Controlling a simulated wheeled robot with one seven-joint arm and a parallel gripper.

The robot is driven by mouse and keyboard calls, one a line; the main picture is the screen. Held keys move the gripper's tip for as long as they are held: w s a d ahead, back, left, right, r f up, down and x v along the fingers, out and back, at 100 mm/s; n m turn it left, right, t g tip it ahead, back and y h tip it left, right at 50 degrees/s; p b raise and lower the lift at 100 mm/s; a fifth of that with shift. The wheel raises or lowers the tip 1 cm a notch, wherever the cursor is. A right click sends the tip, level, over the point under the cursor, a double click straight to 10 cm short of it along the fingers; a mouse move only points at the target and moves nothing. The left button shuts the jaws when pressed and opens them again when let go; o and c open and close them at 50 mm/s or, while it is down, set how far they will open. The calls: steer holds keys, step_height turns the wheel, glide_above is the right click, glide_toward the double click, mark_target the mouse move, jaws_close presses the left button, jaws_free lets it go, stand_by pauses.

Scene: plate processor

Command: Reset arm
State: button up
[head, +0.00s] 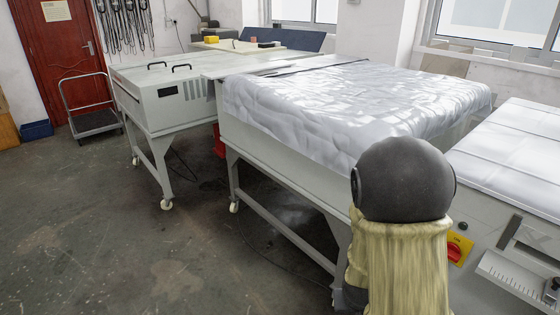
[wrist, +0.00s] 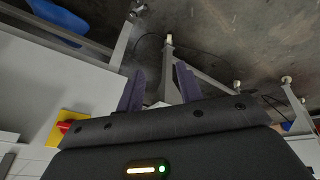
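My gripper (wrist: 160,80) shows in the wrist view, with two dark purple fingers standing apart. It is open, and nothing is held between the fingers. Behind the gap I see a pale machine leg and grey floor. In the head view part of my arm shows at the lower right, a dark round joint above a tan cover. It stands in front of the plate processor (head: 285,175). My gripper itself is not visible in the head view.
A grey machine with two black handles (head: 180,107) stands at the left. A red switch on a yellow plate (head: 455,250) is right of my arm; it also shows in the wrist view (wrist: 68,127). A trolley (head: 95,122) stands near the red door (head: 62,55). The left floor is clear.

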steer(key=s+a+r+g+y+p, duration=0.15)
steer(key=s+a+r, duration=0.25)
steer(key=s+r, duration=0.5)
step_height(320, 180, up, 19)
steer(key=w+p, duration=0.2)
steer(key=p, duration=1.4)
steer(key=shift+d+f+n, duration=0.15)
steer(key=shift+f+n, duration=0.05)
steer(key=shift+n, duration=0.1)
